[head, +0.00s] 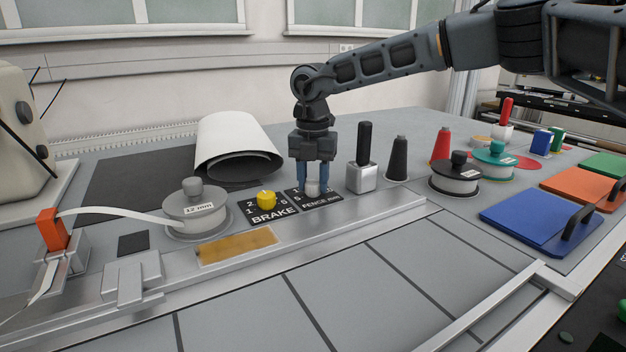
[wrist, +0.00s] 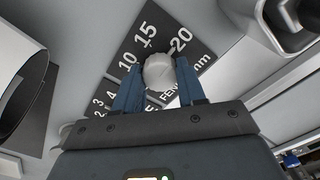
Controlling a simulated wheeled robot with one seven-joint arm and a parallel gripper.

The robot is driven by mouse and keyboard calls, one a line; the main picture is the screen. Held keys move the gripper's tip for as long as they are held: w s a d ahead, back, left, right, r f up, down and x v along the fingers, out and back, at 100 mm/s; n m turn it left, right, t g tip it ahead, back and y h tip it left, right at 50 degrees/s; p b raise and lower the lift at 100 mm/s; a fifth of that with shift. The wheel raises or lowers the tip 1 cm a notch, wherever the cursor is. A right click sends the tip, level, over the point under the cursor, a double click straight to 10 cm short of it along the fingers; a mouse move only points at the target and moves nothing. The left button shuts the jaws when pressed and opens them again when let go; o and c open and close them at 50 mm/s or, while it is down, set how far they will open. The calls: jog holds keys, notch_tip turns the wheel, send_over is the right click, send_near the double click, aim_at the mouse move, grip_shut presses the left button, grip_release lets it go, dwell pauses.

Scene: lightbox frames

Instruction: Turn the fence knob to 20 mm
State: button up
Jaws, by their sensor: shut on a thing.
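The fence knob (head: 313,187) is a small pale grey knob on a black dial plate (head: 322,205) lettered "FENCE mm". My gripper (head: 314,178) reaches straight down over it and is shut on the knob, one blue finger on each side. In the wrist view the knob (wrist: 159,70) sits between the fingertips (wrist: 160,76). The plate's numbers 10, 15 and 20 show beyond the knob, and its lower part is hidden by the fingers. I cannot tell clearly which number the knob's mark points at.
The yellow brake knob (head: 266,197) on its own plate is close on the left. A metal block with a black handle (head: 363,170) stands close on the right. A metal rail (head: 350,222) runs in front. A white paper roll (head: 238,142) lies behind left.

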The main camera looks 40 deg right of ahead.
aim_at(313, 183)
jog(key=shift+m, duration=0.3)
jog(key=o, duration=1.1)
jog(key=shift+c, duration=0.2)
jog(key=shift+r, duration=3.9)
